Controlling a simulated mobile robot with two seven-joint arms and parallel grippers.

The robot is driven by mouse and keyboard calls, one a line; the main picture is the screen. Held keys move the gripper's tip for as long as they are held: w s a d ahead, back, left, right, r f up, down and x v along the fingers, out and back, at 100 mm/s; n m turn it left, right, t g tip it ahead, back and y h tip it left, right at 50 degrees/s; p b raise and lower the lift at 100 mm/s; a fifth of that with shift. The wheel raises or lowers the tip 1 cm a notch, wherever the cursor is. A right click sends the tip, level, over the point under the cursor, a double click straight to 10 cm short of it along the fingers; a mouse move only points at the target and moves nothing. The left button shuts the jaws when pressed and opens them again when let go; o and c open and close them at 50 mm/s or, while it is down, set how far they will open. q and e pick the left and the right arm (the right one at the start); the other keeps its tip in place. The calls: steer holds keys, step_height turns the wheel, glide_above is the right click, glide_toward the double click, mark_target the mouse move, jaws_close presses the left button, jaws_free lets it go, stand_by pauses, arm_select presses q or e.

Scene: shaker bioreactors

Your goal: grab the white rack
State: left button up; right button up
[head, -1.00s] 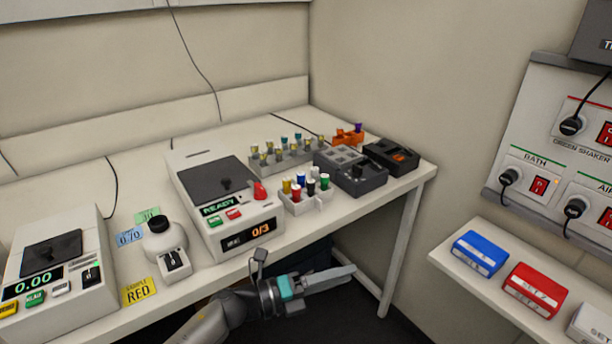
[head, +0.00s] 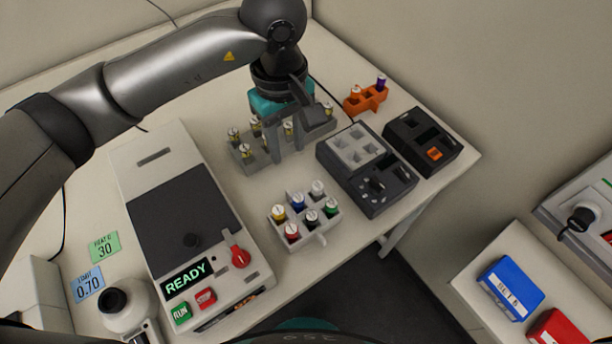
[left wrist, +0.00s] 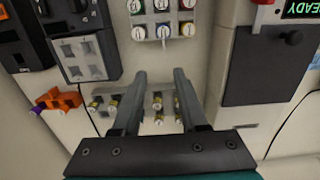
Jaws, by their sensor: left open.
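The white rack (head: 323,228) stands on the bench between the READY machine and the dark grey block. It holds several vials with coloured caps, and a small tab sticks out at its front. It shows at the top of the left wrist view (left wrist: 162,37). My left gripper (head: 286,150) points down over the grey rack (head: 250,163), behind the white rack. Its fingers are apart with nothing clearly held between them. In the left wrist view its fingertips (left wrist: 160,75) lie between the white rack and the grey rack's vials. My right gripper is not in view.
The READY machine (head: 180,215) stands left of the white rack. A dark grey block (head: 385,195), a black box (head: 425,140) and an orange rack (head: 368,98) stand to the right. Bare bench lies around the white rack, near the front edge.

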arm_select(q)
glide_above(287, 191)
step_height(287, 191, down, 5)
steer(key=f, duration=0.4)
steer(key=shift+w+d+f, duration=0.1)
steer(key=shift+w+d, duration=0.15)
steer(key=shift+f, duration=0.45)
steer(key=f, duration=0.2)
steer(key=f+p, duration=0.1)
steer(key=f, duration=0.1)
steer(key=shift+s+a+f, duration=0.1)
steer(key=shift+s+a, duration=0.1)
steer(key=shift+a, duration=0.1)
steer(key=shift+f, duration=0.35)
steer(key=shift+w, duration=0.1)
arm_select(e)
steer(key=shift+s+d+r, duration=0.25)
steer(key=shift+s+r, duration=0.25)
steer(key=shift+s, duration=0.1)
arm_select(q)
jaws_close()
